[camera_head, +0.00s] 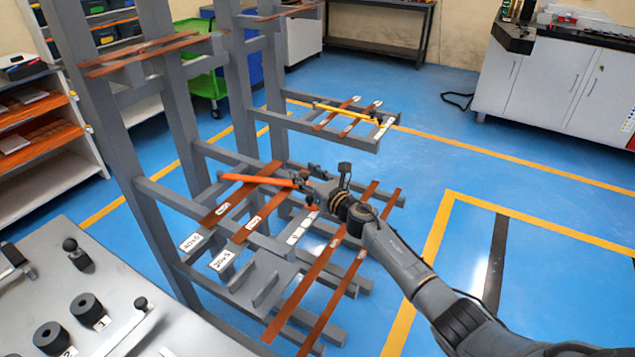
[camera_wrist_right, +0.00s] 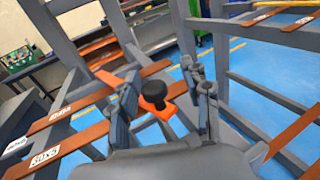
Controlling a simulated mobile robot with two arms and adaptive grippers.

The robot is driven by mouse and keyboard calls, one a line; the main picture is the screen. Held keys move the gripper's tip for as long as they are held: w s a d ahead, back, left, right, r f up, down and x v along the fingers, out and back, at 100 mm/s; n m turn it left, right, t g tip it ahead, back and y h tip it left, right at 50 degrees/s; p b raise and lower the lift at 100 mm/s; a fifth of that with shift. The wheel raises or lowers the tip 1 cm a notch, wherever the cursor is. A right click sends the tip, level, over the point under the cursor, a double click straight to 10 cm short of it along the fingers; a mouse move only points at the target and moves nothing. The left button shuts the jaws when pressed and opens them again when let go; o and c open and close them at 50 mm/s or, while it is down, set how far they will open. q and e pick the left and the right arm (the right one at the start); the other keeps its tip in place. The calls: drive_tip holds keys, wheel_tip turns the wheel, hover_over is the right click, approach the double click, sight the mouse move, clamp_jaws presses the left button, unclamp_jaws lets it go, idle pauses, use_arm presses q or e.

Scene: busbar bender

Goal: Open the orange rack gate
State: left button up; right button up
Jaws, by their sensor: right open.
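The orange rack gate (camera_head: 255,180) is a slim bar lying across the front of the middle rack level, above the copper busbars there. Its right end is at my right gripper (camera_head: 312,187). In the right wrist view, the gate's orange end (camera_wrist_right: 166,112) and a black knob (camera_wrist_right: 155,91) show between the two fingers of the right gripper (camera_wrist_right: 165,95). The fingers stand apart on either side of the knob, with gaps showing. I cannot tell whether either finger touches it. My left gripper is out of view.
Copper busbars (camera_head: 318,280) lie on the grey rack arms under and beside my right arm. A yellow-orange bar (camera_head: 343,111) spans a farther rack level. Grey rack posts (camera_head: 125,150) stand at left. A grey table (camera_head: 75,300) is at lower left. Blue floor is open at right.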

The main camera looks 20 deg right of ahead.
drive_tip(key=v, duration=1.1)
drive_tip(key=shift+s, duration=0.35)
drive_tip(key=shift+d, duration=0.15)
